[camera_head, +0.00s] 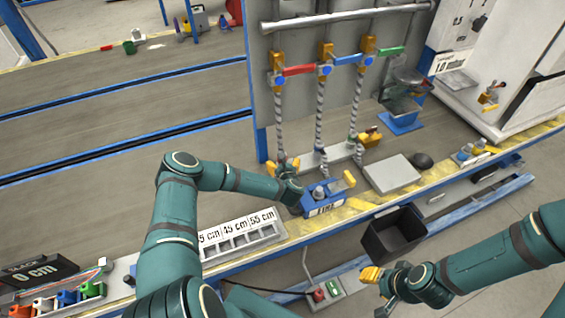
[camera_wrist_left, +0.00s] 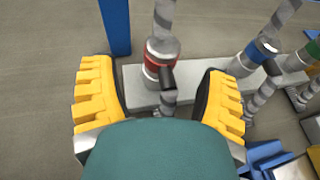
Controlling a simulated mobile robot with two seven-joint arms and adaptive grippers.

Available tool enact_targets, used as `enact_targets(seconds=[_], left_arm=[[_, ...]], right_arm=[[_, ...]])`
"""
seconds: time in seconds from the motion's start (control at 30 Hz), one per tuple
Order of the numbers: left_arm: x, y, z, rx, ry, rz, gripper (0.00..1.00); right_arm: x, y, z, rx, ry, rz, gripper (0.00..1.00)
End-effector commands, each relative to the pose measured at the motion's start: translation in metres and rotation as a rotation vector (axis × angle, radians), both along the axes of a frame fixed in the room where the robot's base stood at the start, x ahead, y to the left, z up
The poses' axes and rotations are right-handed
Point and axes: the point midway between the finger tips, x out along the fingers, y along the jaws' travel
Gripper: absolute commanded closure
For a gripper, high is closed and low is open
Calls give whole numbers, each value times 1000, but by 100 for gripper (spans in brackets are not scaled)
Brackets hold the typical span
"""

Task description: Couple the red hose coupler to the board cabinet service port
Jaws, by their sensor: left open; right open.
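The red hose coupler (camera_wrist_left: 160,58), a grey cylinder with a red band, hangs upright from a braided hose (camera_head: 280,120) at its holder. My left gripper (camera_head: 288,166) is open, with yellow fingertips on either side of it; in the left wrist view (camera_wrist_left: 162,92) gaps show between fingers and coupler. In the head view the coupler is largely hidden by the gripper. The board cabinet (camera_head: 505,55) is white, at the upper right, and a brass-coloured fitting (camera_head: 489,96) on it looks like the service port. My right gripper (camera_head: 378,290) is open and empty near the bin.
Blue-banded (camera_wrist_left: 258,52) and green-banded (camera_wrist_left: 295,60) couplers hang beside the red one. A blue block (camera_head: 322,198) with a yellow handle, a grey plate (camera_head: 393,173) and a dark round object (camera_head: 422,160) stand on the bench. A black bin (camera_head: 393,235) sits below the edge.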

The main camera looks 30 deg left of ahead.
Motion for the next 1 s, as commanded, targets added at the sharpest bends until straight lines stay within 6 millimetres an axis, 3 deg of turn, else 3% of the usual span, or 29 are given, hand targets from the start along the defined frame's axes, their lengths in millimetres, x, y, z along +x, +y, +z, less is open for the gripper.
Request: enact_targets(seconds=[0.33,0.67,0.77,0.9,1.0], left_arm=[[36,22,-14,2,-1,1,26],[42,26,-15,1,1,0,26],[42,26,-15,1,1,0,53],[42,26,-15,1,1,0,100],[42,26,-15,1,1,0,100]], right_arm=[[3,0,-16,-1,-8,-2,53],[4,0,-17,-1,-9,-2,53],[4,0,-17,-1,-9,-2,53],[3,0,-17,-1,-9,-2,53],[3,0,-17,-1,-9,-2,53]])
